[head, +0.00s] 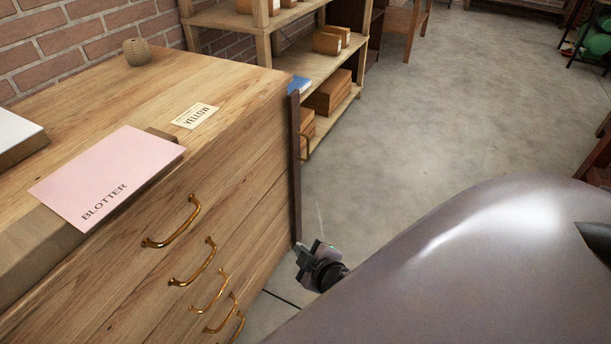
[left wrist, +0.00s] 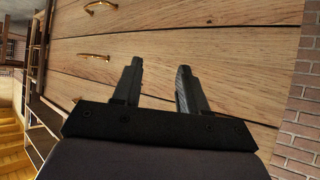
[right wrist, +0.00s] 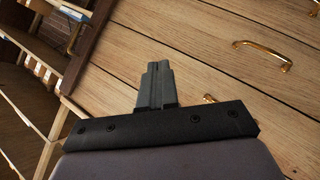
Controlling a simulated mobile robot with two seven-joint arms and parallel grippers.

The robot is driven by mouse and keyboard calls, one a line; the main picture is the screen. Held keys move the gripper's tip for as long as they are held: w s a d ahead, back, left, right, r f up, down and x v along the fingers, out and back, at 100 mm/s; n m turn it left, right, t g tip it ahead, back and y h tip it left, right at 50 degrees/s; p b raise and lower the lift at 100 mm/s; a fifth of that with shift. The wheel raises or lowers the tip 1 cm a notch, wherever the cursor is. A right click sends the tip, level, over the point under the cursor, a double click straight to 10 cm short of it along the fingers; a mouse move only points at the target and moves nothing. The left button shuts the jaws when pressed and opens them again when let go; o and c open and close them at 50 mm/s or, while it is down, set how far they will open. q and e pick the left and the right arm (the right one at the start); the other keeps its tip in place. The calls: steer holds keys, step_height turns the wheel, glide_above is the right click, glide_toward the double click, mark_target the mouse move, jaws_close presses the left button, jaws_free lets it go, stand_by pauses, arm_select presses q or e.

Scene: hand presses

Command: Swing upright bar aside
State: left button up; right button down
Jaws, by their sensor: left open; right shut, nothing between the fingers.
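The upright bar (head: 295,165) is a thin dark brown strip standing along the right front edge of the wooden drawer cabinet (head: 240,150). A small handle (head: 305,145) sticks out from its side. The bar also shows at the upper left of the right wrist view (right wrist: 90,42). My right gripper (head: 304,249) is shut and empty, close to the bar's lower end; I cannot tell if it touches. In the right wrist view its fingers (right wrist: 156,70) point at the drawer fronts. My left gripper (left wrist: 157,70) is open and empty before the drawer fronts, outside the head view.
Several brass drawer handles (head: 172,222) stick out from the cabinet front. A pink BLOTTER sheet (head: 110,175), a YELLOW card (head: 195,116) and a twine ball (head: 136,52) lie on top. A wooden shelf (head: 345,95) stands behind. The floor (head: 430,110) to the right is clear.

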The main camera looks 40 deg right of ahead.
arm_select(q)
step_height(320, 180, down, 10)
steer(key=w+d+h+b, duration=0.1)
steer(key=d+b, duration=0.1)
steer(key=b, duration=1)
steer(key=shift+w+d+m+t, duration=0.2)
steer(key=shift+d+m+t, duration=0.05)
steer(key=shift+m+t, duration=0.05)
arm_select(e)
steer(key=w+d+n+t+h, duration=0.3)
steer(key=w+d+h, duration=0.4)
steer(key=w+d, duration=0.4)
steer(key=w+n, duration=0.1)
steer(key=w, duration=0.3)
steer(key=shift+w+d+n+h, duration=0.3)
steer(key=shift+w+d+h, duration=0.05)
steer(key=shift+h, duration=0.05)
arm_select(q)
steer(key=shift+w+d+r, duration=0.1)
arm_select(e)
steer(key=shift+w, duration=0.1)
